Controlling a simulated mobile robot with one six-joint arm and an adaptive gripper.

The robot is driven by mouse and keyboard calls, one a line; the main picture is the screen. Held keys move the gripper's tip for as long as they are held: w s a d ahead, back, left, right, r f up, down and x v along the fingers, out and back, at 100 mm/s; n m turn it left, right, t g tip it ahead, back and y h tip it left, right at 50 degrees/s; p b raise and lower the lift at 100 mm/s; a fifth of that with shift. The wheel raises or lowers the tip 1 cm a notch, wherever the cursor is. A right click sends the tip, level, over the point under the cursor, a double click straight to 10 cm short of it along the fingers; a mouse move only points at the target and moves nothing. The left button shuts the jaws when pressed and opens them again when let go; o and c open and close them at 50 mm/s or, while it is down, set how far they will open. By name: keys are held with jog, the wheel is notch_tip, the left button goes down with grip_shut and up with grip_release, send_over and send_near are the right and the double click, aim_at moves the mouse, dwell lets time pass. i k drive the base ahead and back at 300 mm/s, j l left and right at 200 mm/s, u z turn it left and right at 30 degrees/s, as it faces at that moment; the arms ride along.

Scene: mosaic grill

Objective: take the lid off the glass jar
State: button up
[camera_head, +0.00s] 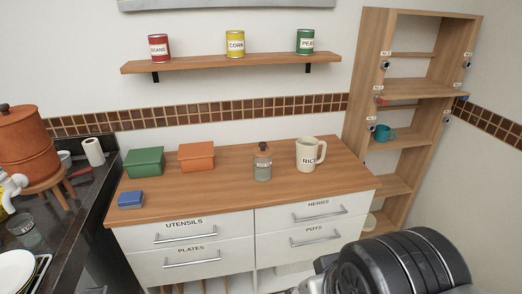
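The glass jar (262,168) stands upright on the wooden counter top (222,205), a little right of its middle. A dark round lid (263,147) with a small knob sits on top of the jar. The jar carries a label that is too small to read surely. Part of my arm shows large at the bottom right, in front of the cabinet. My gripper itself is not in view, so its state and what it may hold are hidden.
A cream mug (307,155) labelled RICE stands just right of the jar. An orange box (196,156), a green box (145,162) and a blue box (131,199) are to the left. A wall shelf (230,63) with cans hangs above. The counter before the jar is clear.

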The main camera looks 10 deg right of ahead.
aim_at(262, 150)
jog(key=i+j+z, duration=0.2)
jog(key=i, duration=0.3)
jog(key=i+j+z, duration=0.2)
jog(key=i, duration=0.3)
jog(key=i+j+z, duration=0.2)
jog(key=i+j, duration=0.25)
